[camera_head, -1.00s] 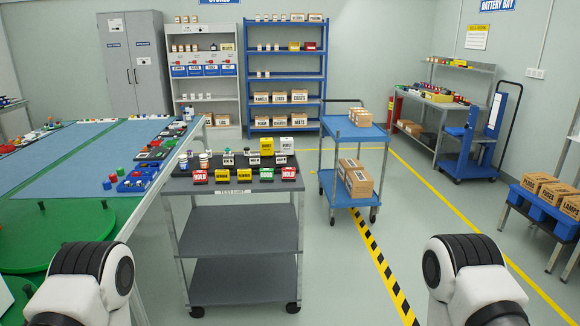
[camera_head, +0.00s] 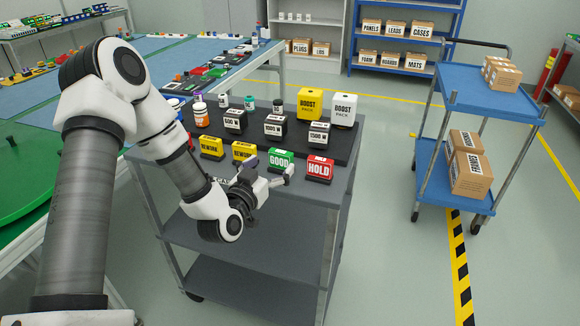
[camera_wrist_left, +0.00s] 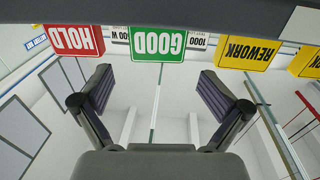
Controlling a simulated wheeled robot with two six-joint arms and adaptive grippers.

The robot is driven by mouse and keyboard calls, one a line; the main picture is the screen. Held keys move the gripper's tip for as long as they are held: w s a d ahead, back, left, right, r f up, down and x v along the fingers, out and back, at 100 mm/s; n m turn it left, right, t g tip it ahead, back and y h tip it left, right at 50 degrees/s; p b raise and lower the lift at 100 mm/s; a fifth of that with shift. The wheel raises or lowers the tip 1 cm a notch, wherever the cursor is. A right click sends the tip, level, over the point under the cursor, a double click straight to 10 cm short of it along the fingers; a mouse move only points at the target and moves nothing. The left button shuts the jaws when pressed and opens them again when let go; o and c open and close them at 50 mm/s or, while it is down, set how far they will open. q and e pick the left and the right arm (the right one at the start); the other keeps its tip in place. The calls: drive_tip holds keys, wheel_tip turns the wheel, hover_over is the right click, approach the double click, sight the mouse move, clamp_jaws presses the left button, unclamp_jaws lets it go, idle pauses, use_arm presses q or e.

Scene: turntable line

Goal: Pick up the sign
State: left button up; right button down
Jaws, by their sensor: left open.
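Several small signs stand along the near edge of the grey cart top. They include a green GOOD sign (camera_head: 281,159), a red HOLD sign (camera_head: 319,169) and yellow signs, one reading REWORK (camera_head: 243,151). My left gripper (camera_head: 269,173) is open and empty just in front of the GOOD sign. In the left wrist view the picture is upside down. There the green GOOD sign (camera_wrist_left: 158,44) lies ahead between the spread fingers (camera_wrist_left: 158,92), with the red HOLD sign (camera_wrist_left: 74,40) and yellow REWORK sign (camera_wrist_left: 247,52) either side. My right gripper is out of view.
Bottles, black-and-white boxes and two BOOST packs (camera_head: 326,107) stand on the dark tray (camera_head: 352,140) behind the signs. A blue trolley (camera_head: 430,160) with cartons is at right. A table with blue mats and a green disc is at left. Floor between cart and trolley is clear.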

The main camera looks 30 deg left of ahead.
sight(279, 154)
use_arm(q)
drive_tip(key=shift+w+d+r, duration=0.25)
drive_tip(key=shift+d+r, duration=0.05)
drive_tip(key=shift+r, duration=0.1)
drive_tip(key=shift+w+r, duration=0.2)
drive_tip(key=shift+w, duration=0.05)
drive_tip(key=w, duration=0.3)
drive_tip(key=w+a+f, duration=0.1)
drive_tip(key=shift+w+p, duration=0.3)
drive_tip(key=shift+p, duration=0.05)
drive_tip(key=shift+s+r, duration=0.1)
drive_tip(key=shift+r, duration=0.05)
drive_tip(key=shift+s, duration=0.1)
drive_tip(key=c, duration=1.3)
